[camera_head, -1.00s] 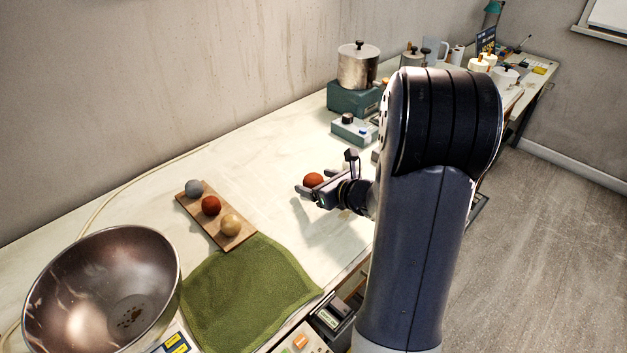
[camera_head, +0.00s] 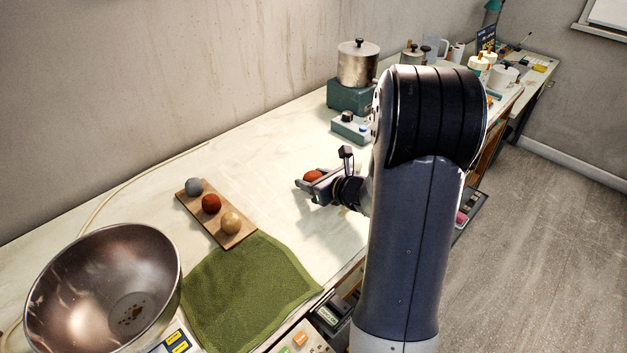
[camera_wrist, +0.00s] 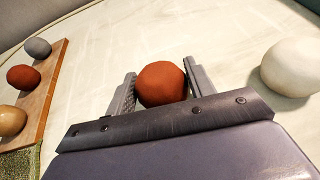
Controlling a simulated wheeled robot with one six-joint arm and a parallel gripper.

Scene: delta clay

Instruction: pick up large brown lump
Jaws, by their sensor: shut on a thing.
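A reddish-brown lump (camera_wrist: 162,84) sits between the two fingers of my gripper (camera_wrist: 160,88) in the wrist view. My gripper is shut on it. In the head view the lump (camera_head: 312,176) shows above the fingers of my gripper (camera_head: 316,182), over the right part of the white worktop. I cannot tell whether it touches the worktop. A second reddish-brown lump (camera_head: 211,204) lies on a wooden board (camera_head: 236,240), between a grey lump (camera_head: 194,186) and a tan lump (camera_head: 231,223).
A pale lump (camera_wrist: 292,67) lies right of my gripper in the wrist view. A green cloth (camera_head: 245,293) and a large metal bowl (camera_head: 62,275) are at the front left. A pot (camera_head: 357,65) stands at the back. The worktop between board and gripper is clear.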

